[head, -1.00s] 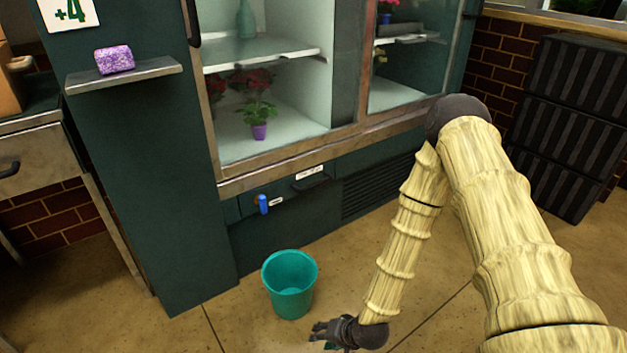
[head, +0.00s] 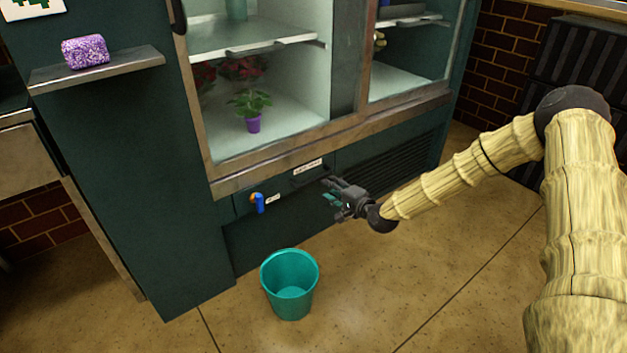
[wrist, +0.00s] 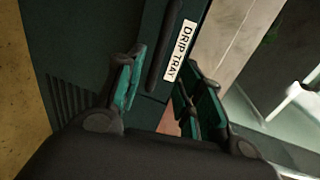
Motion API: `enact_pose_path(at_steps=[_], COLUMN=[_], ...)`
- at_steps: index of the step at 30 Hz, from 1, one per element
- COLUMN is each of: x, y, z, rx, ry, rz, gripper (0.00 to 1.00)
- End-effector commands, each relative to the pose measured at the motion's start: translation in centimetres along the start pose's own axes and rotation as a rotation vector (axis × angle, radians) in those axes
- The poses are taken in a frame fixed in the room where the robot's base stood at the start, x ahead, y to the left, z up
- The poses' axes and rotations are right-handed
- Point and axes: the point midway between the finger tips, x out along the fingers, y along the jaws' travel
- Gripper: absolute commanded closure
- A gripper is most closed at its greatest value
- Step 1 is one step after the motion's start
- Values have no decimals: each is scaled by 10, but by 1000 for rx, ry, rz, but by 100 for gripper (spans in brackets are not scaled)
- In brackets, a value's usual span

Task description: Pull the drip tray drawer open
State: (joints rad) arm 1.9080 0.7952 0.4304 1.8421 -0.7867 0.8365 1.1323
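The drip tray drawer (head: 286,187) is a dark green front low on the flower cooler, flush and shut. Its white label (head: 308,166) sits above a dark handle (head: 311,178). In the wrist view the label (wrist: 180,50) reads DRIP TRAY and the dark bar handle (wrist: 164,45) runs beside it. My gripper (head: 330,190) is in front of the drawer near the handle's right end. In the wrist view its teal-padded fingers (wrist: 160,88) are spread apart, with the handle ahead between them. Nothing is held, and no contact with the handle is visible.
A blue tap (head: 258,203) sticks out left of the handle. A teal bucket (head: 290,285) stands on the floor below it. A vent grille (head: 392,167) is to the right. A shelf (head: 100,72) with a purple block is at the upper left. The floor right of the bucket is clear.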

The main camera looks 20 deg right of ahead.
Motion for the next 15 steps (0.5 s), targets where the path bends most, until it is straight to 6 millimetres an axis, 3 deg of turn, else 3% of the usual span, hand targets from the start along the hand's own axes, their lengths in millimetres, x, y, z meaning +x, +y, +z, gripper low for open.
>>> enact_pose_path(at_steps=[15], x=[80], y=[4], z=[2], rx=[-3], ry=[-3], rz=[1], gripper=[63])
